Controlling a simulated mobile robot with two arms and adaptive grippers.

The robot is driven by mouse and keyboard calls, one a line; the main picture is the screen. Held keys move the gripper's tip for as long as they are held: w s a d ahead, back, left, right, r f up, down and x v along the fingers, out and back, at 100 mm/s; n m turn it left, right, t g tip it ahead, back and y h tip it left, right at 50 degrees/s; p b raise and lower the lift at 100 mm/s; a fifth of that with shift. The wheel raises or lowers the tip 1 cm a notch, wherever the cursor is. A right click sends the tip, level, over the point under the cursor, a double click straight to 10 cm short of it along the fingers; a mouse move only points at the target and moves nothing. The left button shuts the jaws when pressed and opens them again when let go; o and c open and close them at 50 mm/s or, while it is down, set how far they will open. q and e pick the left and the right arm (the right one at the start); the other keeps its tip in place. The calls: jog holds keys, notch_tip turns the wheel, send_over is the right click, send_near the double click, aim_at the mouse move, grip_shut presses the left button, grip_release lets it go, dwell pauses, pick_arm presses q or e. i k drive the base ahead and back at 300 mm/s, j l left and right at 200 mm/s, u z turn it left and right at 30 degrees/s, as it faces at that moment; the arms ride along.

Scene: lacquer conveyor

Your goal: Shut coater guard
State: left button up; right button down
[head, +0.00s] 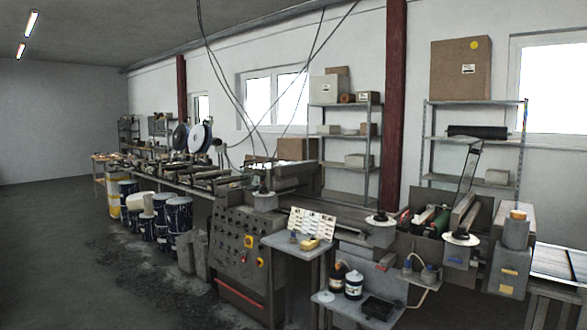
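The coater (435,222), with dark and green rollers between grey side blocks, stands at the right of the line in the head view. A thin dark-framed panel (469,167) rises steeply above the rollers and looks like the guard, standing raised. The rollers beneath it are exposed. Its hinge and handle are too small to make out. Neither of my grippers is in view.
A control cabinet (238,256) with buttons stands in front of the line. A small table (291,248) and a lower shelf with bottles (353,285) stand before the coater. Blue drums (178,214) line the left. The floor (60,270) at left is open.

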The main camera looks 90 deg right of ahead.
aim_at(461, 171)
jog(key=j+z, duration=0.1)
jog(key=z, duration=3.75)
jog(key=i+j, duration=0.4)
